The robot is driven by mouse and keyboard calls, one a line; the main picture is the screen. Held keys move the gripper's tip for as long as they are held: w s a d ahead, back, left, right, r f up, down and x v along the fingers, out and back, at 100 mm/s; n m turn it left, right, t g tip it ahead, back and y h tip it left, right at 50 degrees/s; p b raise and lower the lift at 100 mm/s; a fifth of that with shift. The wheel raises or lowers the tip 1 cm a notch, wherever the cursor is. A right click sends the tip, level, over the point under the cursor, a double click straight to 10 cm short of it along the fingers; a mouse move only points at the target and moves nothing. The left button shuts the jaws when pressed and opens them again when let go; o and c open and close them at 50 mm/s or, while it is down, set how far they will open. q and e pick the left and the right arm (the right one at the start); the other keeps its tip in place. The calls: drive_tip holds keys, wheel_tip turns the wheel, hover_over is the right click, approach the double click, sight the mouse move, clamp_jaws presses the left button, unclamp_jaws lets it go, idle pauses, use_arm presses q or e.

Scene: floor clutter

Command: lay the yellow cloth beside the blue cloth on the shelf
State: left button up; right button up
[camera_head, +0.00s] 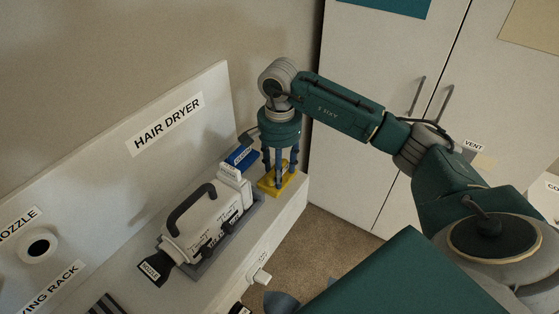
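My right gripper (280,178) comes down from above onto the yellow cloth. Its blue fingers point down and stand apart, with their tips at the cloth. I see no cloth pinched between them. The fingers hide part of the cloth. My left gripper is not in view.
A white hair dryer unit (205,222) with a dark handle stands on a grey base left of the cloths. A labelled back panel (165,130) rises behind. White cabinet doors (375,85) stand at the right. A white round holder (38,247) is at the far left.

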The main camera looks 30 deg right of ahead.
drive_tip(key=shift+r+b, duration=0.3)
drive_tip(key=shift+r, duration=0.15)
wheel_tip(320, 180, up, 11)
drive_tip(key=b, duration=0.1)
drive_tip(key=shift+r+b, duration=0.15)
drive_tip(key=shift+b, duration=0.2)
